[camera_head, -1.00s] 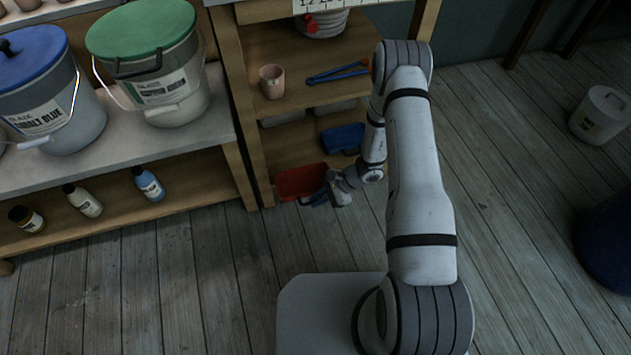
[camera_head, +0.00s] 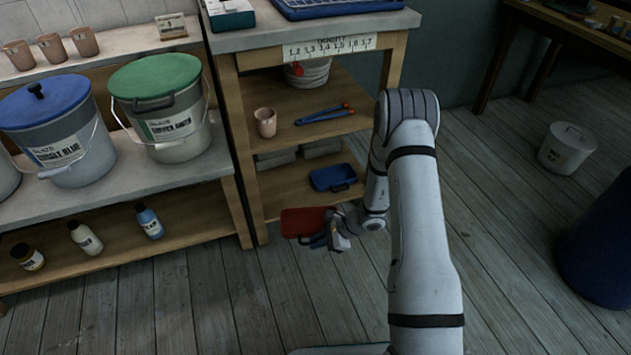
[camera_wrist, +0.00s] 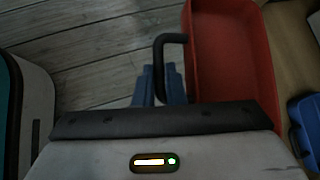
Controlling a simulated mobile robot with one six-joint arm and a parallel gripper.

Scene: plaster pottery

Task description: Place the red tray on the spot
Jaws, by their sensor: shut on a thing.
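The red tray (camera_head: 304,221) is in front of the lower shelf in the head view, its far part near the shelf's front edge. It also fills the upper right of the wrist view (camera_wrist: 228,50), with its dark handle (camera_wrist: 160,60) toward me. My gripper (camera_head: 322,240) is shut on the handle of the red tray; its blue fingers (camera_wrist: 160,88) show at the handle in the wrist view. The tray looks empty. I cannot make out a marked spot in these frames.
A blue tray (camera_head: 333,178) lies on the lower shelf of the wooden rack. The middle shelf holds a cup (camera_head: 265,122) and blue-red tongs (camera_head: 325,114). A bench with buckets (camera_head: 160,105) stands at left. A white bin (camera_head: 566,148) stands at right. The plank floor (camera_head: 220,300) in front is clear.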

